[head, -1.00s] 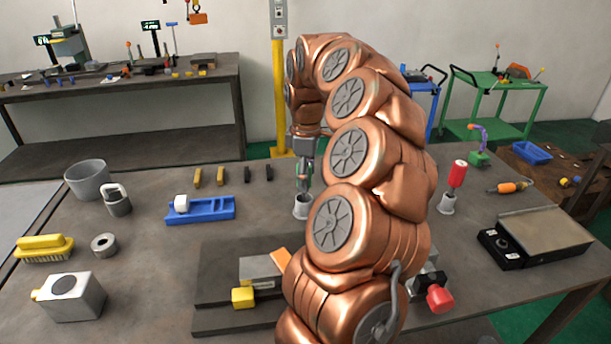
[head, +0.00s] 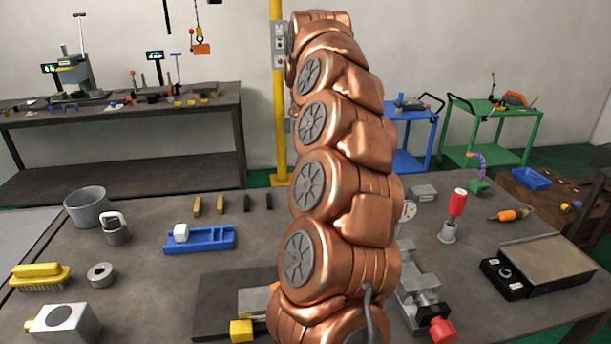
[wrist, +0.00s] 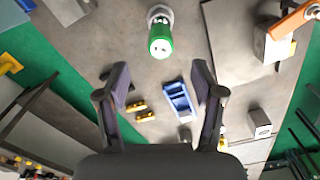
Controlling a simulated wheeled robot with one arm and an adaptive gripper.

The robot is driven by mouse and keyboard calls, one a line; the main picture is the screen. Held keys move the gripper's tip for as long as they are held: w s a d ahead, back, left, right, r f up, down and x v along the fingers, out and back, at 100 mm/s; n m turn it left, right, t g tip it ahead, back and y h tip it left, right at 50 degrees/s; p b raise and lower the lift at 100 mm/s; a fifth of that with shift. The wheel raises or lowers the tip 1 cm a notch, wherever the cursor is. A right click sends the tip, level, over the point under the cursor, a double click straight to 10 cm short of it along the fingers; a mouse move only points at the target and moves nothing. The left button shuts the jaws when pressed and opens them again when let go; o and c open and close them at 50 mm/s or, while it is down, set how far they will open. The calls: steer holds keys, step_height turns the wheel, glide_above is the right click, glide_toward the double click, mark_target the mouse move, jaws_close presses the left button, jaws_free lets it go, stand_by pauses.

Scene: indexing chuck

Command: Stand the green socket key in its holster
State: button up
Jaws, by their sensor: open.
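The green socket key (wrist: 161,44) shows near the top of the wrist view, seen from above by its handle end. Its lower end is at a pale round holster (wrist: 159,13), and it appears to stand in it; how deep it sits is hidden. My gripper (wrist: 160,76) is open and empty, with its fingers spread apart, above and clear of the key. In the head view my arm hides the gripper, the green key and its holster.
A red-handled key (head: 457,203) stands in another holster (head: 447,233) at the right. A grey cup (head: 87,206), padlock (head: 115,230) and brush (head: 40,276) are further left.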

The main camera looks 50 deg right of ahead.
steer(key=shift+r, duration=0.4)
stand_by(0.4)
steer(key=shift+a, duration=0.2)
steer(key=s+a+f+p, duration=0.1)
steer(key=s+a, duration=0.1)
steer(key=a, duration=0.9)
steer(key=s+a+f+p, duration=0.1)
steer(key=s+a, duration=0.2)
steer(key=a, duration=0.9)
steer(key=s+a+f+m, duration=0.2)
steer(key=s+a+f, duration=0.1)
steer(key=s, duration=0.3)
steer(key=s+a+f+m+g+p, duration=0.1)
steer(key=s+a+f+m, duration=0.1)
steer(key=s, duration=0.4)
steer(key=s+a+f+m+p, duration=0.1)
steer(key=s+a+f+m, duration=0.1)
steer(key=s+a+f, duration=0.2)
steer(key=shift+s+a+f+g, duration=0.3)
steer(key=shift+s+f+g, duration=0.1)
steer(key=shift+s+f, duration=0.6)
steer(key=shift+s+r, duration=0.1)
steer(key=shift+r, duration=0.05)
